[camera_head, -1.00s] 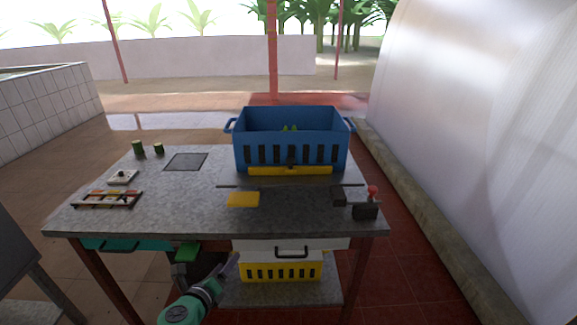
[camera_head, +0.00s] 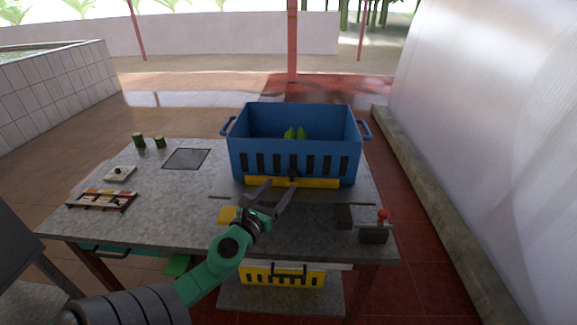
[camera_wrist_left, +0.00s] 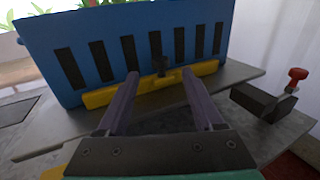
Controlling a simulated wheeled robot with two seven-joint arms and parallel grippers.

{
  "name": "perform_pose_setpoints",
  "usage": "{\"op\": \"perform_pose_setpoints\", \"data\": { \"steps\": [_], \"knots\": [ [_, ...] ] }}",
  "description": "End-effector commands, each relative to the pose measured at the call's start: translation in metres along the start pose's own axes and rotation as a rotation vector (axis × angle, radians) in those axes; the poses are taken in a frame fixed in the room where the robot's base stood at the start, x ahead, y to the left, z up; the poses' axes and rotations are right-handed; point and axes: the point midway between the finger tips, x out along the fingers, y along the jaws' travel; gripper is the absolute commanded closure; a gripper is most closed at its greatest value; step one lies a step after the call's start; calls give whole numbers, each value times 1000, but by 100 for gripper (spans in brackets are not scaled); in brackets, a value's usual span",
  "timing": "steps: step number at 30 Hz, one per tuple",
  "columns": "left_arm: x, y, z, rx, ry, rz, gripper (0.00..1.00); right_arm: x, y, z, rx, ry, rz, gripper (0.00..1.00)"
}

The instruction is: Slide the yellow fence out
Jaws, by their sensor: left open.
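My left gripper (camera_head: 279,186) is open and empty just in front of the fence. The knob appears beyond the fingertips; I cannot tell whether anything touches. My right gripper is not in view.
The blue crate (camera_head: 252,153) stands on the grey table (camera_head: 190,205), with green things (camera_head: 294,133) inside. A dark block with a red-knobbed lever (camera_head: 374,232) stands at the right front. A yellow plate (camera_head: 227,214) lies left of my gripper. A yellow slotted crate (camera_head: 258,275) sits below.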

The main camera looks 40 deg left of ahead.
Motion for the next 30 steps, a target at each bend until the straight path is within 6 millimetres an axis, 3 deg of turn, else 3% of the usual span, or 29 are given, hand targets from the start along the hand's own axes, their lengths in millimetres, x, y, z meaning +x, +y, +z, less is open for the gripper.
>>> {"op": "perform_pose_setpoints", "data": {
  "steps": [3, 7, 17, 18, 23, 30],
  "knots": [
    [31, 0, 4, 2, -4, 1, 32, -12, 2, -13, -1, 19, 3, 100],
    [53, 0, 1, 0, -2, 2, 32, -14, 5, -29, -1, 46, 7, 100],
    [64, 0, -2, -1, 1, 1, 32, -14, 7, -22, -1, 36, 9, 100],
    [64, 0, -2, -1, 1, 1, 35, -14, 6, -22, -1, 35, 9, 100],
    [63, 0, -1, -1, 1, 1, 97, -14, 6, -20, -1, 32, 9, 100],
    [63, 0, -1, -2, 1, 1, 100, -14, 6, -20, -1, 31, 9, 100]
  ]
}}
